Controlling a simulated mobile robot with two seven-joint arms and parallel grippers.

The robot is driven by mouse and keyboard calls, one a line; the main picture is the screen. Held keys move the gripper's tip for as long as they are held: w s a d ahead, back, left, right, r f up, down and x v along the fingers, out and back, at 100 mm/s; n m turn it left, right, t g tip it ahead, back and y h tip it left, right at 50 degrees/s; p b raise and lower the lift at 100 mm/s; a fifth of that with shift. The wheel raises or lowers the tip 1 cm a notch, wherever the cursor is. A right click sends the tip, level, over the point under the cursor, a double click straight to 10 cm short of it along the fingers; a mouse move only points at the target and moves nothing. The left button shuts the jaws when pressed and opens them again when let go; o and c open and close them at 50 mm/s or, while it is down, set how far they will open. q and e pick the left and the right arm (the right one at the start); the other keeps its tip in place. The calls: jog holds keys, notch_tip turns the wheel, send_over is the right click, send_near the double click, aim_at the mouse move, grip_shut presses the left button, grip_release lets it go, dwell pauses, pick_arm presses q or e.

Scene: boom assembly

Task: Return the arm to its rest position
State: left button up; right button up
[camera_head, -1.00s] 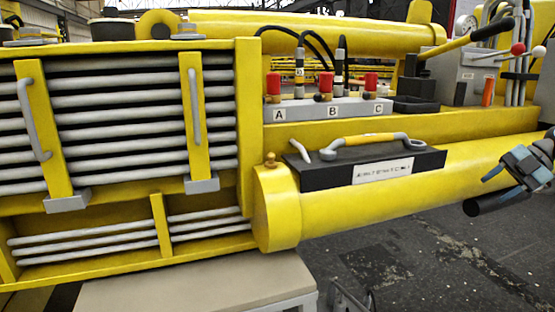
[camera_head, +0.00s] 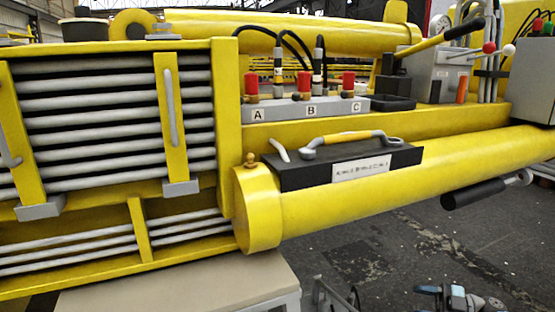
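My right gripper (camera_head: 440,292) shows only in part at the bottom right edge, over the dark floor. Its blue and grey parts are cut off by the frame, so its opening cannot be told. It is apart from the lever with a black grip (camera_head: 475,193), which hangs under the yellow boom tube (camera_head: 400,205) on a grey rod. Nothing is seen in the gripper. My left gripper is not in view.
A black tray (camera_head: 290,175) with a yellow-and-grey handle tool (camera_head: 345,139) sits on the tube. Red-capped connectors A, B and C (camera_head: 303,85) stand behind. A beige table (camera_head: 180,290) is at lower left. Floor (camera_head: 400,260) under the tube is open.

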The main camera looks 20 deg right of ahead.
jog(key=a+f+m+t+h, duration=0.5)
jog(key=a+m+t+h, duration=0.15)
jog(key=a, duration=0.45)
jog(key=s+a+f+m+g+h, duration=0.3)
jog(key=s+a+f+g+h, duration=0.2)
jog(key=s+a+f+g, duration=0.5)
jog(key=s+a+m+t, duration=0.1)
jog(key=a+m+t, duration=0.35)
jog(key=a, duration=0.95)
pick_arm(q)
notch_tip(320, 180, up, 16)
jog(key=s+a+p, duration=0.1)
jog(key=p, duration=2)
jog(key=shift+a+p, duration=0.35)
jog(key=shift+p, duration=0.05)
pick_arm(e)
notch_tip(320, 180, up, 17)
jog(key=s+d+g, duration=0.1)
jog(key=shift+s+d, duration=0.15)
jog(key=shift+d, duration=0.2)
jog(key=shift+h, duration=0.25)
